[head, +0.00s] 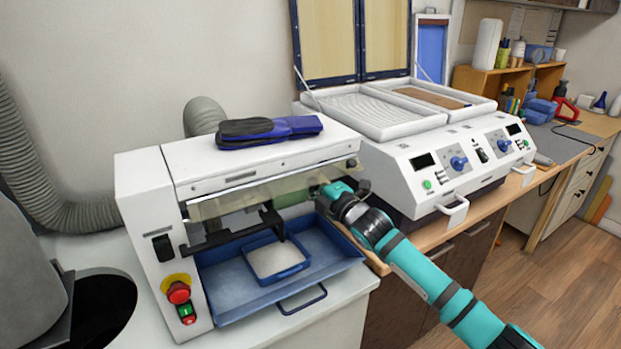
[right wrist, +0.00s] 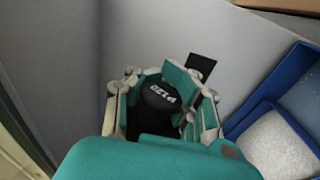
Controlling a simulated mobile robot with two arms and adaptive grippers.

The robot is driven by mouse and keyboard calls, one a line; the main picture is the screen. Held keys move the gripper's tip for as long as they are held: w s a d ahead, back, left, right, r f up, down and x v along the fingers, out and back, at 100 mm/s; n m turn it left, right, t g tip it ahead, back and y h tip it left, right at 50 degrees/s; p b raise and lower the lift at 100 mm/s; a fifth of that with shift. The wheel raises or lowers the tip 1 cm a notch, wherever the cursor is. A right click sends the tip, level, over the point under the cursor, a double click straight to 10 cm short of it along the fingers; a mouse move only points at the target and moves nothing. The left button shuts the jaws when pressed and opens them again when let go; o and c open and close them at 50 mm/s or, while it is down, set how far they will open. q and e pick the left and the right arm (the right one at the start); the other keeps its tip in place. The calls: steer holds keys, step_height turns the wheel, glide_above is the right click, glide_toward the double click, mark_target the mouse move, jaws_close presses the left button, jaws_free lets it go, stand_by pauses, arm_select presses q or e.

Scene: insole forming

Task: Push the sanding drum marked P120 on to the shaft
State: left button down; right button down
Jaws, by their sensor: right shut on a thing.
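The sanding drum marked P120 (right wrist: 160,97) shows its dark end face with white lettering in the right wrist view. The fingers of my right gripper (right wrist: 163,103) are closed around it. In the head view my right gripper (head: 340,192) reaches in at the right end of the white sanding machine (head: 140,215), beside the clear guard. The drum is mostly hidden there by the gripper and guard. I cannot make out the shaft, or tell whether the drum is on it. My left gripper is not in view.
A blue tray (head: 340,268) with a smaller tray of pale grains (head: 277,259) sits below the guard. A black bracket (head: 272,222) stands in the machine opening. A red stop button (head: 178,292) is at the front left. A white heating unit (head: 405,180) stands close to the right.

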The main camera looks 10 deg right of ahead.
steer(key=shift+s+a+p, duration=0.3)
steer(key=shift+s+a, duration=0.05)
steer(key=shift+a, duration=0.5)
stand_by(1.0)
steer(key=shift+a+f, duration=0.1)
steer(key=shift+f, duration=0.1)
stand_by(0.6)
steer(key=c, duration=1.2)
jaws_free()
steer(key=shift+s+f, duration=0.1)
steer(key=shift+s, duration=0.1)
steer(key=shift+o, duration=0.2)
steer(key=shift+w+a, duration=0.2)
steer(key=shift+w, duration=0.05)
steer(key=o, duration=0.4)
steer(key=shift+r, duration=0.2)
steer(key=shift+o, duration=0.2)
steer(key=shift+d, duration=0.2)
